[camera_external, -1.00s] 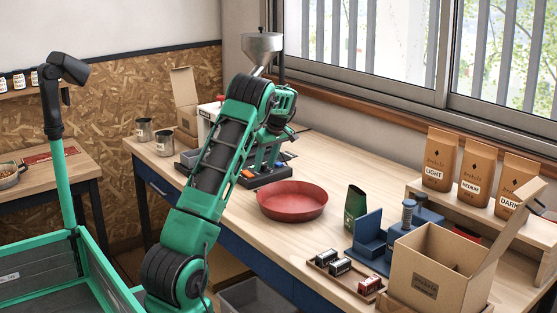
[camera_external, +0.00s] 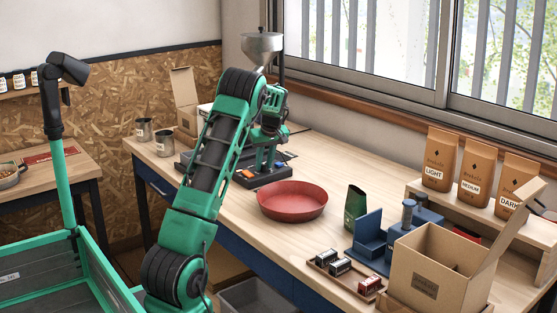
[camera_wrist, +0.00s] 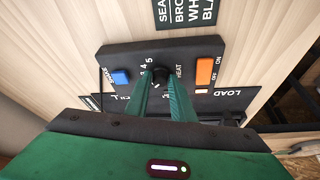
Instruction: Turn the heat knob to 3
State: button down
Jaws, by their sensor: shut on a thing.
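The black heat knob (camera_wrist: 160,74) is on a dark control panel (camera_wrist: 122,60) in the wrist view, with the word HEAT to its right and the digits 4 and 5 visible at its left. My gripper (camera_wrist: 164,86) has its two green fingers closed around the knob. The fingers and the green gripper body hide part of the dial, and I cannot read where the knob points. In the external view my gripper (camera_external: 265,160) reaches down to the panel (camera_external: 262,180) on the bench; the knob is hidden there.
On the panel, a blue button (camera_wrist: 120,77) is left of the knob and an orange on/off switch (camera_wrist: 206,71) is right. A red pan (camera_external: 292,200) sits nearby on the bench. A steel hopper (camera_external: 262,46) rises behind my arm.

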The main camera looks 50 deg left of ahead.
jog(key=m, duration=0.2)
jog(key=m+t, duration=0.1)
jog(key=m, duration=0.1)
jog(key=shift+a+r+m+t+h, duration=0.15)
jog(key=shift+r+m+t+h, duration=0.05)
jog(key=shift+m+t+h, duration=0.7)
jog(key=shift+m, duration=1.4)
jog(key=c, duration=1.6)
grip_release()
jog(key=shift+c, duration=0.2)
jog(key=shift+o, duration=0.5)
jog(key=shift+f, duration=0.1)
jog(key=shift+s, duration=0.1)
jog(key=v, duration=1)
jog(key=shift+r, duration=0.35)
